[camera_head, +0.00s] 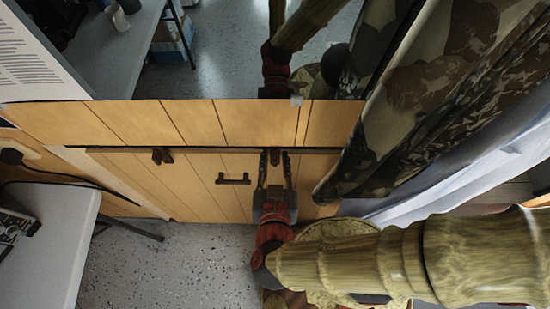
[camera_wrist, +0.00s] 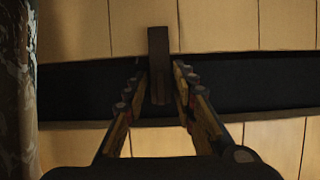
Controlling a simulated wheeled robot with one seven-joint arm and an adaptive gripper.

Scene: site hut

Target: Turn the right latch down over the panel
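The right latch (camera_wrist: 158,65) is a dark bar standing upright across the dark strip in the wrist view. My gripper (camera_wrist: 160,78) is open, with one finger on each side of the latch. Narrow gaps appear between the fingers and the latch, so contact cannot be told. In the head view my gripper (camera_head: 275,155) is at the panel's upper edge and partly hides the right latch. The wooden panel (camera_head: 205,192) has a dark handle (camera_head: 233,180) left of my gripper. The left latch (camera_head: 162,156) is dark and sits on the panel's top edge.
A camouflage curtain (camera_head: 430,85) hangs close on the right; it also shows at the left edge of the wrist view (camera_wrist: 18,90). A mirror-like surface (camera_head: 225,55) lies above the wood. A white table (camera_head: 45,240) is at the lower left.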

